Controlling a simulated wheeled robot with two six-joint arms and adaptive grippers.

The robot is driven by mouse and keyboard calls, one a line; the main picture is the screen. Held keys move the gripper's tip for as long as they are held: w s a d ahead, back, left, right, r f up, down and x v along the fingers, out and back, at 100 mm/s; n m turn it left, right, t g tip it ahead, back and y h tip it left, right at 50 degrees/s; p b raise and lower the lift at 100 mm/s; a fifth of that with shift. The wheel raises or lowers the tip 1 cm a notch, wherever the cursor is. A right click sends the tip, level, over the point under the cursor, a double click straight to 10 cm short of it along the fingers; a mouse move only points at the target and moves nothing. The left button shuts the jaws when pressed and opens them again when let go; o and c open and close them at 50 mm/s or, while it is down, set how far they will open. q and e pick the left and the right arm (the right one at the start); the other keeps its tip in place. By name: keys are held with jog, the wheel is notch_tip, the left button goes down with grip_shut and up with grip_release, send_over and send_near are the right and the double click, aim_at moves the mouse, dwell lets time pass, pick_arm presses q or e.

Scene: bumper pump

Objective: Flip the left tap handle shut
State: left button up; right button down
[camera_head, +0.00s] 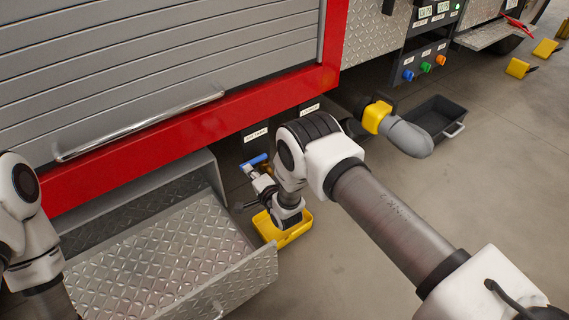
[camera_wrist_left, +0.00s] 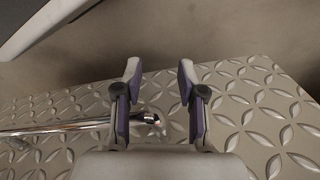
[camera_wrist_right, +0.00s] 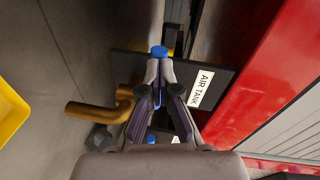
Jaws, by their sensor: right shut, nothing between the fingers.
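The left tap handle is blue (camera_head: 253,161) and sits under the red sill, beside a dark plate labelled AIR TANK (camera_wrist_right: 205,85). My right gripper (camera_head: 250,170) is shut and empty, with its fingertips right at the handle. In the right wrist view the handle's blue end (camera_wrist_right: 158,51) shows just beyond the closed fingertips (camera_wrist_right: 160,68), and a little more blue shows below between the fingers; the rest is hidden. I cannot tell whether they touch. A brass pipe (camera_wrist_right: 92,108) bends out beside the fingers. My left gripper (camera_wrist_left: 160,75) is open and empty above a diamond-plate step.
The diamond-plate step (camera_head: 165,255) stands out at lower left. A yellow tray (camera_head: 290,236) lies on the floor below my right wrist. A black bin (camera_head: 437,115) and a yellow-and-grey fitting (camera_head: 376,117) are to the right. Open floor lies at lower right.

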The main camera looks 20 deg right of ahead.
jog(key=shift+r, duration=0.1)
dwell(0.4)
jog(key=v, duration=1.2)
